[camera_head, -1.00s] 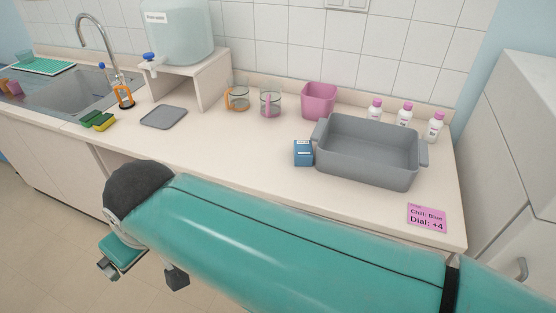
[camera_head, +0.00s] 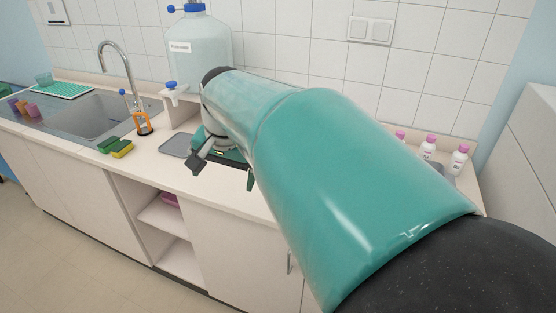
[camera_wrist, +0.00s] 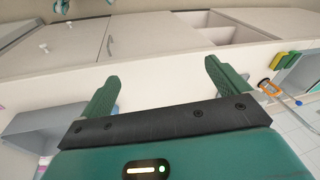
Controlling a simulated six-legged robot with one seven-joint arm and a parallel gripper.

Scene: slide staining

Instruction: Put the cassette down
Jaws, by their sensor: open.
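An orange frame-shaped object (camera_head: 143,128) with dark parts stands upright on the counter beside the sink. It may be the cassette, but I cannot tell for sure. It also shows at the right of the wrist view (camera_wrist: 269,88). My gripper (camera_wrist: 161,72) is open, its two green fingers wide apart with nothing between them. In the head view my gripper (camera_head: 222,167) is above the counter front edge, right of the orange object and apart from it. My arm hides much of the counter's middle and right.
A sink (camera_head: 90,118) with a tap lies at the left. A green and yellow sponge (camera_head: 116,148) lies near the front edge. A grey basin (camera_wrist: 42,130) shows in the wrist view.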

